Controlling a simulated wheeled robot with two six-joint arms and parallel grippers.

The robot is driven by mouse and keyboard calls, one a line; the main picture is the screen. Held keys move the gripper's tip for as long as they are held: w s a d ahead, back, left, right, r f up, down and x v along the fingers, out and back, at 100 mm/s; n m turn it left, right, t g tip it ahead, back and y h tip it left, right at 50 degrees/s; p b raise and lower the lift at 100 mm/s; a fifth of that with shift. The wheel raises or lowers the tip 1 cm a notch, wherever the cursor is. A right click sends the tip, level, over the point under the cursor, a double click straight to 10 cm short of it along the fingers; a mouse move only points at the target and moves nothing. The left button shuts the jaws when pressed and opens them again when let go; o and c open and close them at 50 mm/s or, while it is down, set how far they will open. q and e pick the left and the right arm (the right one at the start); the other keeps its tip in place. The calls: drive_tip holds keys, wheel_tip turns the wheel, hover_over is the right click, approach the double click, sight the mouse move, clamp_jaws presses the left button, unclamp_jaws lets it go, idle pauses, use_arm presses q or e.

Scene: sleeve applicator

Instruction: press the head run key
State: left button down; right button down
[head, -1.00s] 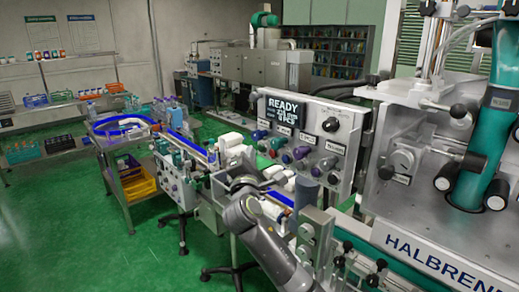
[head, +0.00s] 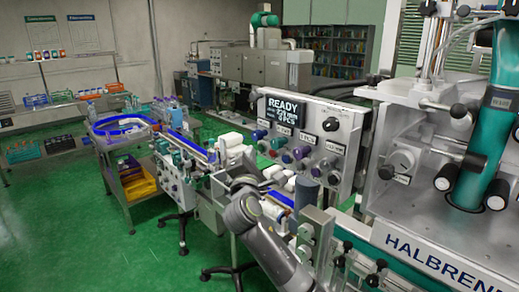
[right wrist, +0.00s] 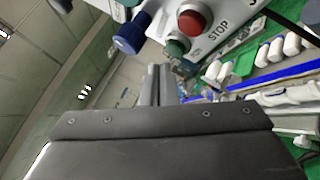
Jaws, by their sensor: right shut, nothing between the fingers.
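The grey control panel (head: 345,107) stands right of centre in the head view, with a lit READY display (head: 283,109) and several coloured knobs and buttons. In the right wrist view, a red button (right wrist: 192,20) marked STOP, a green button (right wrist: 177,47) and a blue knob (right wrist: 130,38) show above the fingertips. Which one is the head run key cannot be read. My right gripper (right wrist: 158,70) is shut and empty, its tips below and left of the green button; contact cannot be made out. In the head view my right gripper (head: 243,183) is left of the panel. My left gripper is out of view.
A conveyor with white bottles (head: 230,140) runs below and left of the panel. The HALBREN machine (head: 430,255) with a teal column (head: 485,140) fills the right side. A cart with a yellow bin (head: 138,187) stands at left; green floor lies open beyond.

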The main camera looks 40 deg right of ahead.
drive_tip(key=shift+d, duration=0.15)
idle(0.4)
drive_tip(key=shift+d+p, duration=0.3)
